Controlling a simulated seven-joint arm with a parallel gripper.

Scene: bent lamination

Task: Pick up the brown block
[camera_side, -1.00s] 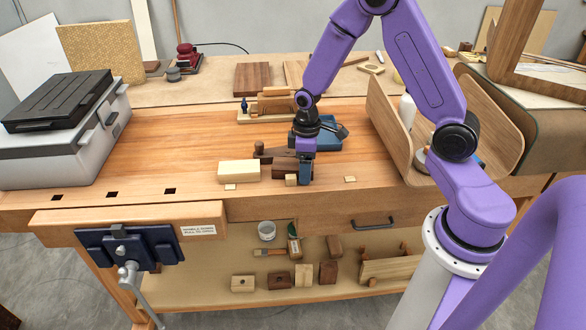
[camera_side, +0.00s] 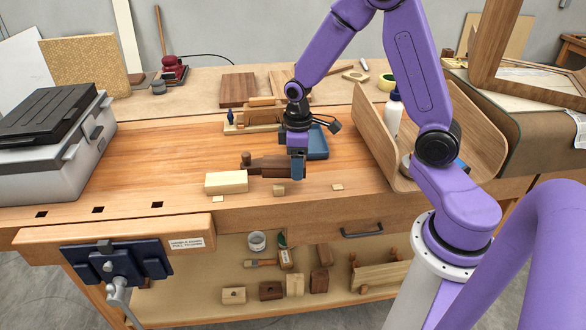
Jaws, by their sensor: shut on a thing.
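The brown block (camera_side: 272,171) is dark brown and sits at the left side of my gripper (camera_side: 296,172), near the front of the workbench. My gripper points down and is shut on the brown block. The fingers partly hide the block's right end. The block appears slightly above the bench top, in front of a dark wooden tool with a knob (camera_side: 247,160), which it partly covers.
A cream block (camera_side: 226,183) lies to the left, and a small light cube (camera_side: 279,190) just in front. A blue tray (camera_side: 317,142) is behind my gripper. A curved wooden piece (camera_side: 375,135) stands to the right.

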